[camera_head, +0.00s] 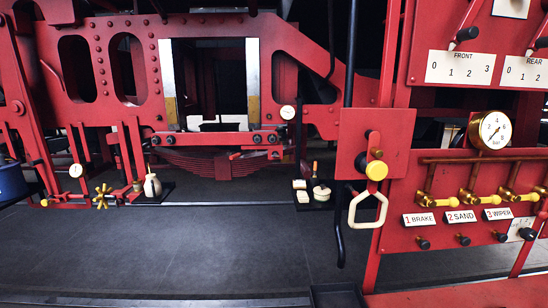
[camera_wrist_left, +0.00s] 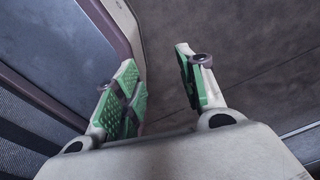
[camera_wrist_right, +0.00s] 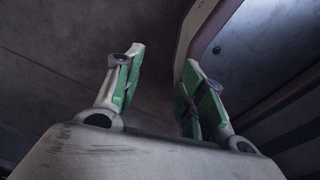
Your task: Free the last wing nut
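No part in the head view can be told for certain as the wing nut. A brass part with several arms (camera_head: 101,196) sits low on the red frame at the left; it may be a wing nut or a small handwheel. Dark bolt heads (camera_head: 257,139) show on the red crossbar in the middle. My left gripper (camera_wrist_left: 158,62) is open and empty in the left wrist view, with dark floor beyond it. My right gripper (camera_wrist_right: 163,58) is open and empty in the right wrist view. Neither gripper shows in the head view, and neither touches anything visible.
A red panel (camera_head: 400,225) at the right carries brass valves and a pressure gauge (camera_head: 490,130). A yellow knob (camera_head: 376,171) and a pale loop handle (camera_head: 367,209) stand left of it. An oil can (camera_head: 152,185) stands near the frame. The dark floor (camera_head: 190,250) in front is clear.

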